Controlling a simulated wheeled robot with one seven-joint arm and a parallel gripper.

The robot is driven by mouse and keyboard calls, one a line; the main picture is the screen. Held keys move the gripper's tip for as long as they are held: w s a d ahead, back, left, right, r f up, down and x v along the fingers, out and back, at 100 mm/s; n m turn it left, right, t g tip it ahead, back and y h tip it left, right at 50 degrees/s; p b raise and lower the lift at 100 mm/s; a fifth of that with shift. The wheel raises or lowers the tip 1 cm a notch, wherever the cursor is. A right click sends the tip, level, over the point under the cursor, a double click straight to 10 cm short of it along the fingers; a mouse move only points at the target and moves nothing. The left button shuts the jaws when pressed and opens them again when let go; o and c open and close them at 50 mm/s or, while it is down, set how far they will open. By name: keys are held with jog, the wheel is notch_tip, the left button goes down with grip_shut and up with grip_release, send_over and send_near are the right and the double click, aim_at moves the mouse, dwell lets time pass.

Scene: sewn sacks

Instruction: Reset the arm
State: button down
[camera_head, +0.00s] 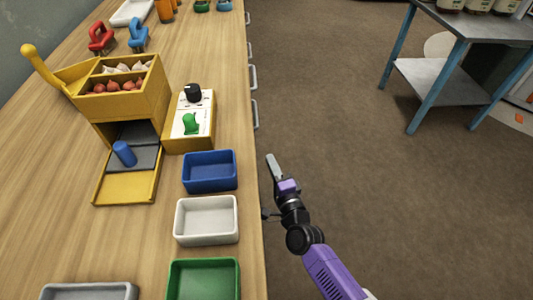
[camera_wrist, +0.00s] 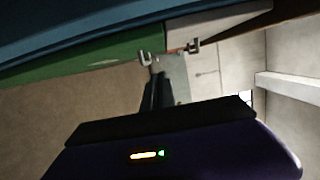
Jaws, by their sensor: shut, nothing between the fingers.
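My gripper (camera_head: 272,166) is at the end of my purple and black arm, beyond the right edge of the wooden bench (camera_head: 60,210) and over the open floor. In the wrist view, my gripper (camera_wrist: 168,50) shows at the upper middle, in front of a dim background of walls and a green band. No object touches it in either view.
Blue (camera_head: 209,185), white (camera_head: 207,237) and green (camera_head: 203,292) trays line the bench's right edge. A yellow box (camera_head: 125,110) and a yellow control panel (camera_head: 192,147) stand behind them. A blue-legged table (camera_head: 465,30) stands upper right. Brown floor (camera_head: 330,100) lies clear between.

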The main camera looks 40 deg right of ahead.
jog(key=shift+v, duration=2.15)
jog(key=s+a+r+n+g+y+p, duration=0.1)
jog(key=s+a+r+n+y+p, duration=0.2)
jog(key=s+a+r+n+p, duration=0.3)
jog(key=s+a+r+n+g+y+p, duration=0.1)
jog(key=s+a+r+n+y+p, duration=0.2)
jog(key=s+r+n, duration=1.3)
jog(key=s+a+r+p, duration=0.2)
jog(key=s+a+r, duration=0.1)
jog(key=s, duration=0.5)
jog(key=shift+s+r+p, duration=0.15)
jog(key=shift+s+p, duration=0.2)
